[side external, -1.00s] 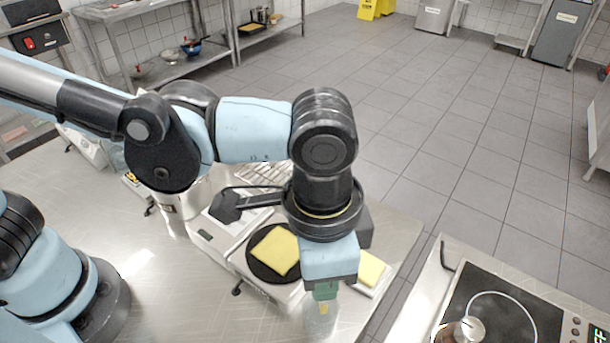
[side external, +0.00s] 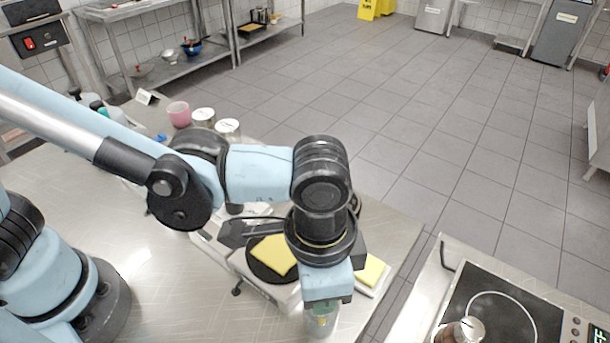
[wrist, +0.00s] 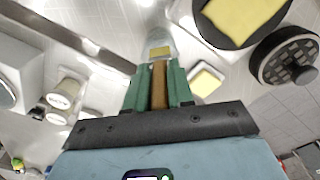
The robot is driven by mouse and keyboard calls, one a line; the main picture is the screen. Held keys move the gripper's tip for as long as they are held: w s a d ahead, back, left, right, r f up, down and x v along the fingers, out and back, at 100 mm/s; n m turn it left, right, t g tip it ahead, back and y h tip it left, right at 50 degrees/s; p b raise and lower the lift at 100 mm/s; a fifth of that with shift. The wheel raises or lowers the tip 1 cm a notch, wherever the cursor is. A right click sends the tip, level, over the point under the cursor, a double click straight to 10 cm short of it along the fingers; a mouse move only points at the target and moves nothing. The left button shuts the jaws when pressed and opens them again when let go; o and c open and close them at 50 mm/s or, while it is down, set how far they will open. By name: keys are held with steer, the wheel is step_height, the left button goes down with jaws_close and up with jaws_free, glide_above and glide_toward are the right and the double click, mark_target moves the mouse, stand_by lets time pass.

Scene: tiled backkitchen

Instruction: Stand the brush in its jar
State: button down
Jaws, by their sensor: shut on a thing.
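My gripper (side external: 322,307) has green fingers and points down over the front of the steel table. In the wrist view the fingers (wrist: 158,75) are shut on the brush (wrist: 158,87), whose brown handle shows between them. A pale yellow end of the brush shows past the fingertips. The clear jar (side external: 321,328) stands right below the gripper, and its upper part overlaps the fingers in the side view. In the wrist view the jar (wrist: 160,42) is straight beyond the brush, and the yellow end appears within its outline. How deep the brush sits is hidden.
Beside the gripper a scale with a black round plate (side external: 254,268) holds a yellow square (side external: 273,254). Another yellow square (side external: 371,270) lies on a white tray to the right. A pink cup (side external: 179,113) and lidded jars (side external: 228,129) stand farther back. The table's right edge is close.

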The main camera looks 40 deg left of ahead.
steer(key=c, duration=0.9)
jaws_free()
step_height(320, 180, up, 12)
steer(key=shift+s+a+r, duration=0.1)
steer(key=shift+s+a, duration=0.05)
steer(key=w+a+f+n+t, duration=0.2)
steer(key=a+n, duration=0.1)
steer(key=a, duration=0.7)
steer(key=w+a+f+n+t, duration=0.2)
steer(key=a+n, duration=0.1)
steer(key=a, duration=0.6)
steer(key=w+a+f+n+t, duration=0.2)
steer(key=w+a+n+t, duration=0.1)
steer(key=a, duration=0.7)
steer(key=shift+a, duration=0.3)
